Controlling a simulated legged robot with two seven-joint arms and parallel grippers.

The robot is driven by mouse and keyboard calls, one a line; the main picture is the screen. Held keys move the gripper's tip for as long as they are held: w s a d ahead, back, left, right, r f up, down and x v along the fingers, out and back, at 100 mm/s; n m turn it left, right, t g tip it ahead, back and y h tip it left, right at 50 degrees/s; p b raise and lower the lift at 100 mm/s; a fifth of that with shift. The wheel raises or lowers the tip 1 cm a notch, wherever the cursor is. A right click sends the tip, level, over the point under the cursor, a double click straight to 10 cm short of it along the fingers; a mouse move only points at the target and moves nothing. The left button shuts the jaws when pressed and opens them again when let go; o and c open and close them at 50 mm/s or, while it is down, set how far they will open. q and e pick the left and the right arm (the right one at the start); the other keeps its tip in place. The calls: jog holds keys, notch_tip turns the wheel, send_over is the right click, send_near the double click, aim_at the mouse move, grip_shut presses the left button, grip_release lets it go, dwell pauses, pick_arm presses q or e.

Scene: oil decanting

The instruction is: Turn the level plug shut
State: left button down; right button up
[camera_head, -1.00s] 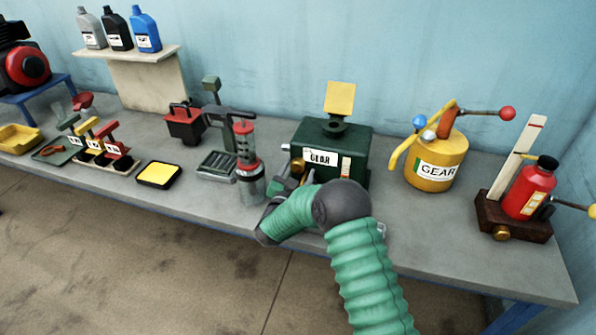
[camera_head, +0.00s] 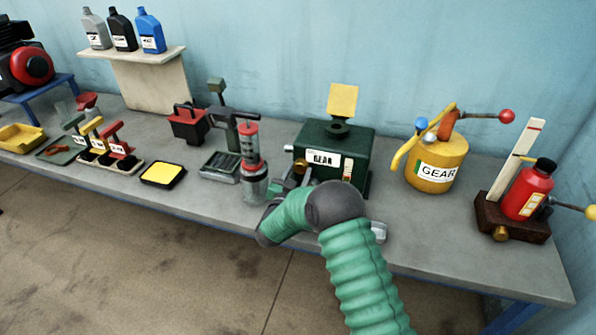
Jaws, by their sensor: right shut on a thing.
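The dark green gear box (camera_head: 357,150) with a "GEAR" label and a raised yellow flap stands on the bench. My right gripper (camera_head: 295,178) is at the lower left of its front face, reached by my green-sleeved arm from below. It is shut on a small fitting there, which I take to be the level plug. The fingers and wrist hide most of that fitting, so its turn angle cannot be read. A bit of brass colour (camera_head: 300,167) shows beside the fingers. My left gripper is not in view.
A clear cylinder with a red top (camera_head: 250,150) stands just left of my gripper. A yellow "GEAR" can (camera_head: 436,165) and a red bottle (camera_head: 529,190) on a stand are to the right. A yellow-topped tray (camera_head: 162,173) lies left. The bench's front edge is close below my wrist.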

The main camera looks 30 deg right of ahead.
jog(key=shift+w+r+n+p, duration=0.1)
jog(key=shift+r+n+p, duration=0.2)
jog(key=shift+n+p, duration=0.65)
jog(key=n+p, duration=0.1)
jog(key=n, duration=0.3)
jog(key=n+p, duration=0.2)
jog(key=n, duration=0.3)
jog(key=shift+n, duration=0.25)
jog(key=n+p, duration=0.1)
jog(key=n, duration=0.4)
jog(key=shift+f, duration=0.1)
jog(key=n+p, duration=0.1)
jog(key=n, duration=0.5)
jog(key=shift+f, duration=0.1)
